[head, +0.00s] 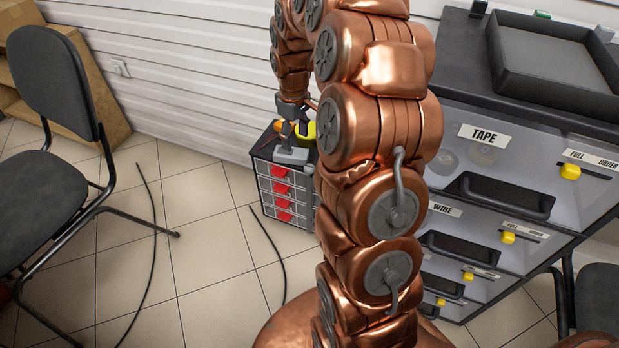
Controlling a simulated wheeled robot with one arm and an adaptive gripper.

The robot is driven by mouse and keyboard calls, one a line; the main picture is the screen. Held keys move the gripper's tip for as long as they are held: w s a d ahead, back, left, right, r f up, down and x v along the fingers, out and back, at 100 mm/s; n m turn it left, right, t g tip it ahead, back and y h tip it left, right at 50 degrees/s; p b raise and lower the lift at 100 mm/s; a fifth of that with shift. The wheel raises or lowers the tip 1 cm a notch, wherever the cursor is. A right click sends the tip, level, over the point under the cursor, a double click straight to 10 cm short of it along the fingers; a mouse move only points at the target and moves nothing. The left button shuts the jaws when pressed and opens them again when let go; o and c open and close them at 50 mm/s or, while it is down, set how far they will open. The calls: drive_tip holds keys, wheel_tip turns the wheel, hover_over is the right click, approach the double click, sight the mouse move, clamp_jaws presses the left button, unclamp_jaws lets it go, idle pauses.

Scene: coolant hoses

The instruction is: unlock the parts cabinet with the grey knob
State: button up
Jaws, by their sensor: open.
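My gripper (294,134) is open, pointing down just above this grey piece. Whether the fingers touch it or stand around it is too small to tell. My copper arm hides the right side of the cabinet.
A large drawer unit (450,180) with TAPE and WIRE labels stands at right, with a black tray (545,95) on top. A dark chair (50,185) is at left. Black hoses (272,245) lie on the tiles.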

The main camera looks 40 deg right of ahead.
drive_tip(key=b, duration=0.4)
hover_over(309, 167)
wheel_tip(309, 167, down, 10)
drive_tip(key=shift+d+f, duration=0.1)
drive_tip(key=shift+d, duration=0.05)
wheel_tip(309, 167, down, 7)
drive_tip(key=shift+f+b, duration=0.2)
drive_tip(key=shift+b, duration=0.9)
drive_tip(key=c, duration=1.2)
